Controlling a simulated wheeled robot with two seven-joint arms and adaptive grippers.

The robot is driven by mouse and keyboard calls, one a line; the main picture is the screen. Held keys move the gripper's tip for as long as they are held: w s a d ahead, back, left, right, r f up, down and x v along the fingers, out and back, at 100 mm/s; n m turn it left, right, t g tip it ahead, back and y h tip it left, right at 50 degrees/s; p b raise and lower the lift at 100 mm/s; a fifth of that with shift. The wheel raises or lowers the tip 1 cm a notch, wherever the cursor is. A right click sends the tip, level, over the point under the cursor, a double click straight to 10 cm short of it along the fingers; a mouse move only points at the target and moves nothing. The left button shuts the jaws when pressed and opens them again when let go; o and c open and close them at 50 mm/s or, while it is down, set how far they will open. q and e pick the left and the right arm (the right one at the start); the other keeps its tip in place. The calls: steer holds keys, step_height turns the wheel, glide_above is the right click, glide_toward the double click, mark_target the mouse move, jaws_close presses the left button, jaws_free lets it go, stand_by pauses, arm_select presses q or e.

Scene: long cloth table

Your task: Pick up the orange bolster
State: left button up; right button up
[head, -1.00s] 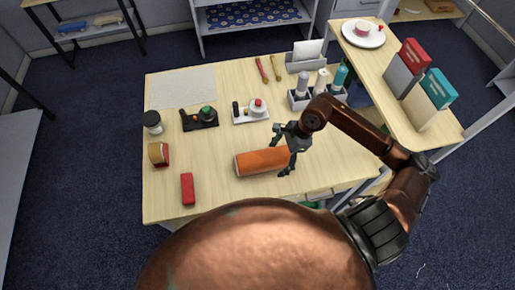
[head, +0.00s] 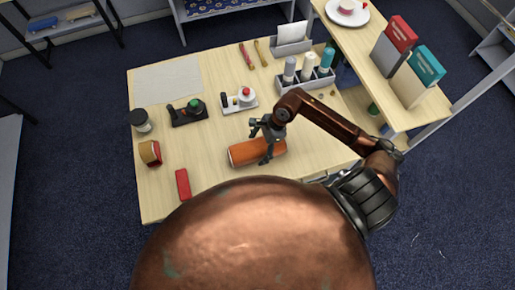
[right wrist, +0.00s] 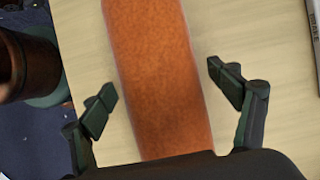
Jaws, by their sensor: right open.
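The orange bolster (head: 245,153) is a cylinder lying on its side on the pale wooden table. My right gripper (head: 262,143) is over its right part in the head view, with fingers on the far and near sides. In the right wrist view the bolster (right wrist: 155,70) runs lengthwise between the two open fingers of the gripper (right wrist: 168,92). A gap of table shows on each side, so neither finger looks to touch it. My left gripper is not in view.
A red block (head: 183,184), a tan and red item (head: 150,153) and a dark-lidded jar (head: 139,121) stand at left. A joystick (head: 189,111), a white device (head: 238,99) and a bottle caddy (head: 305,80) lie beyond. A raised shelf (head: 382,80) borders the right.

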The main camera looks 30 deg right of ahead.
steer(key=c, duration=1.5)
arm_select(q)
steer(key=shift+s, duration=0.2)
arm_select(e)
steer(key=shift+c, duration=0.3)
